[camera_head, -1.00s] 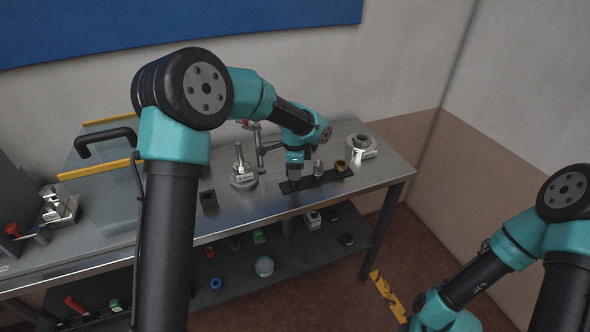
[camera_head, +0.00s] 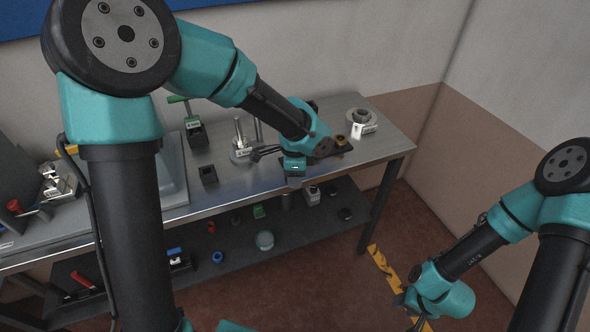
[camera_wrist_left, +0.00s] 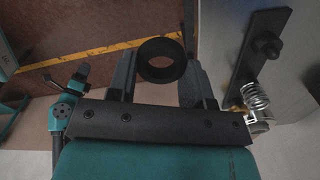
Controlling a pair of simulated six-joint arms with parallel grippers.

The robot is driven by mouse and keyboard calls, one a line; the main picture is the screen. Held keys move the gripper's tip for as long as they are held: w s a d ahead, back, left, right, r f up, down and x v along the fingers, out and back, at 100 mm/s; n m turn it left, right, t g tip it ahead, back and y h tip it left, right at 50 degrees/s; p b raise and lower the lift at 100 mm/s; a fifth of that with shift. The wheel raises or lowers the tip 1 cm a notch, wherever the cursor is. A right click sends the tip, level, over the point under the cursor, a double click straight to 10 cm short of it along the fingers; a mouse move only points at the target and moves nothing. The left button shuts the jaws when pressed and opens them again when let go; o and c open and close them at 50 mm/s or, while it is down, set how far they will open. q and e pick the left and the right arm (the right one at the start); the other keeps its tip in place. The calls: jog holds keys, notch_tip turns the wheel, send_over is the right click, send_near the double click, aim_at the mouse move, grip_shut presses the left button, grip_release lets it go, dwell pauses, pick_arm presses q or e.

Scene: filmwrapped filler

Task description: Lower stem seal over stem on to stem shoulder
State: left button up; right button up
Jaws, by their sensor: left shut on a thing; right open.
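My left gripper (camera_head: 294,183) is over the front edge of the metal bench. In the left wrist view it is shut on a black ring, the stem seal (camera_wrist_left: 161,60), held between the fingertips with its hole showing. In the head view the seal cannot be made out. The upright metal stem (camera_head: 239,132) stands on a round, labelled base (camera_head: 242,155) on the bench, left of my left gripper and apart from it. My right gripper (camera_head: 417,322) is low at the lower right, above the floor, open and away from the bench.
A dark strip (camera_wrist_left: 253,52) with a black knob lies on the bench, near a coiled spring (camera_wrist_left: 256,96). A round metal part (camera_head: 361,116) stands at the right end. A black block (camera_head: 208,174) lies left of the stem. Small parts fill the lower shelf.

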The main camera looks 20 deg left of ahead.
dwell(0.4)
pick_arm(q)
jog(key=w+a+r+n, duration=0.2)
jog(key=w+a+r, duration=0.2)
jog(key=a, duration=0.3)
jog(key=w+a+r+n, duration=0.2)
jog(key=w+a+r, duration=0.2)
jog(key=a+r, duration=0.2)
jog(key=w+a+r+n, duration=0.2)
jog(key=w+a+r, duration=0.3)
jog(key=a, duration=0.4)
jog(key=shift+w+a, duration=0.1)
jog(key=shift+a, duration=0.15)
jog(key=shift+f, duration=2.85)
jog(key=shift+f, duration=3.45)
